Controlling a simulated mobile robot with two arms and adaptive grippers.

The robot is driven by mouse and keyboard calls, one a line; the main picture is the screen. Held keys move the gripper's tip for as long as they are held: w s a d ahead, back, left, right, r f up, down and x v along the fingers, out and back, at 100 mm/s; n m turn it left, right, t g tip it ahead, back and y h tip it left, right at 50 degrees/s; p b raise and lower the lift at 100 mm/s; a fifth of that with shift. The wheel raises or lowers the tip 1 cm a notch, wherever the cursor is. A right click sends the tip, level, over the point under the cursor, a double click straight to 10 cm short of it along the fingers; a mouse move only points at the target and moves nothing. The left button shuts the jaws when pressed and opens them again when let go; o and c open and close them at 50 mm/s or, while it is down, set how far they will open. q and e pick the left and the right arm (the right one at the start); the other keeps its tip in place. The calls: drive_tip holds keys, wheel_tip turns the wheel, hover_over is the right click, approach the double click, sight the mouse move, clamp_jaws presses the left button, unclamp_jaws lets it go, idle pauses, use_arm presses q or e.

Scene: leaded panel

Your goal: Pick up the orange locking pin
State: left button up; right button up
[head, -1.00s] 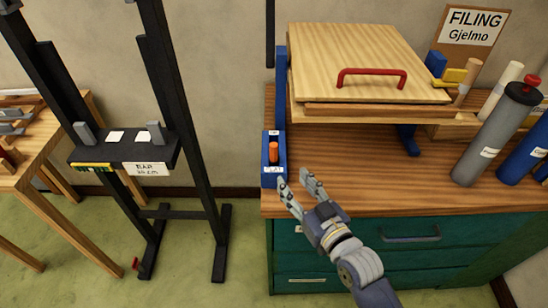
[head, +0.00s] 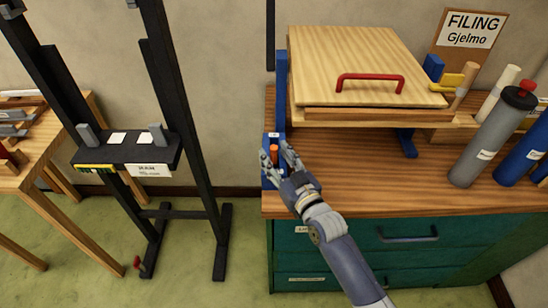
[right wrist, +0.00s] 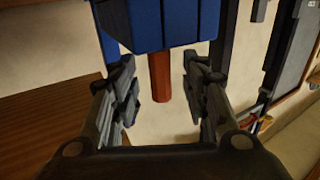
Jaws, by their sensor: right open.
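The orange locking pin (head: 274,154) stands in a blue bracket (head: 281,100) at the left edge of the wooden workbench. My right gripper (head: 279,158) is at the pin, with its fingers around it in the head view. In the right wrist view the pin (right wrist: 160,78) sticks out from the blue block (right wrist: 165,22), between the two open fingers of my gripper (right wrist: 163,105). There is a gap on each side of the pin, so it is not held. My left gripper is not in view.
A black easel (head: 185,120) stands left of the bench, with open floor between.

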drive_tip(key=shift+x, duration=0.8)
clamp_jaws()
drive_tip(key=shift+r, duration=0.2)
